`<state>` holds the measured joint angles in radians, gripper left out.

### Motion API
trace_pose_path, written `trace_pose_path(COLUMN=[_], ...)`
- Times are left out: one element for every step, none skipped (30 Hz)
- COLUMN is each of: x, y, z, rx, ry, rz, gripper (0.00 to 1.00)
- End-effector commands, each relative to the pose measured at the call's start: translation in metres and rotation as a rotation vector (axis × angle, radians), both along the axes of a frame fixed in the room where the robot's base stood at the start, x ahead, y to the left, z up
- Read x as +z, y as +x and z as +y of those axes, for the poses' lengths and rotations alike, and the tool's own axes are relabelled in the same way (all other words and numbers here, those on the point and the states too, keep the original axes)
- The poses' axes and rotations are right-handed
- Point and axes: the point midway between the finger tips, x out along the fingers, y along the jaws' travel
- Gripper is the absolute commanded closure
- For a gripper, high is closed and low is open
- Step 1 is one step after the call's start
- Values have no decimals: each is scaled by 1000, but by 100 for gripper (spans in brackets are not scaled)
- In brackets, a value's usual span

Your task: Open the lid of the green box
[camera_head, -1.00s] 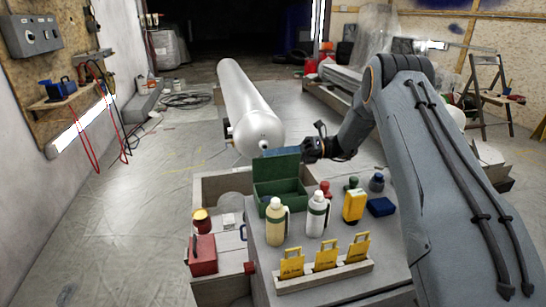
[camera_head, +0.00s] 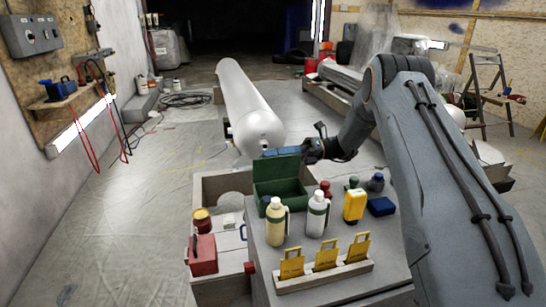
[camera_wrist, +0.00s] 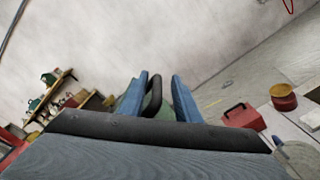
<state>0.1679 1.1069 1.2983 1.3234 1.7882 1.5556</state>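The green box (camera_head: 281,189) stands at the back left of the grey worktop, with its lid (camera_head: 276,168) raised upright at its rear. My gripper (camera_head: 284,152) is at the top edge of the lid, its blue fingers level with that edge. In the wrist view, the two blue fingers (camera_wrist: 162,97) are apart. A dark looped handle (camera_wrist: 154,97) shows between them, nearer the left finger, with a gap to the right finger. A green surface (camera_wrist: 130,100) shows behind the handle. Whether the left finger touches the handle cannot be told.
A wooden holder (camera_head: 325,275) with yellow packs is in front. A large white cylinder (camera_head: 248,105) lies behind.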

Motion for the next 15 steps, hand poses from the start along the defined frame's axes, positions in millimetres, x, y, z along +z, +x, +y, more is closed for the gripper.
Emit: trace_pose_path(x=[0, 0, 0, 0, 0, 0, 0, -1, -1, -1, -1, -1, -2, -2, -2], y=[0, 1, 1, 2, 2, 3, 4, 5, 6, 7, 7, 8, 9, 10, 11], z=[-1, -1, -4, -6, -9, -15, -19, -24, -31, -36, -41, -48, -52, -57, -62], rx=[0, 0, -1, -1, -1, -1, -3, -4, -4, -3, -3, -3, -3, -2, -3], ry=[0, 0, 1, 1, 1, 2, 2, 1, 1, 0, 0, 0, 0, -1, 0], rz=[-1, -1, -1, -2, -2, -2, -2, -1, -1, -2, -1, -1, -1, -1, -1], gripper=[70, 70, 70, 70, 70, 70, 70, 70, 70, 70, 70, 70, 70, 70, 70])
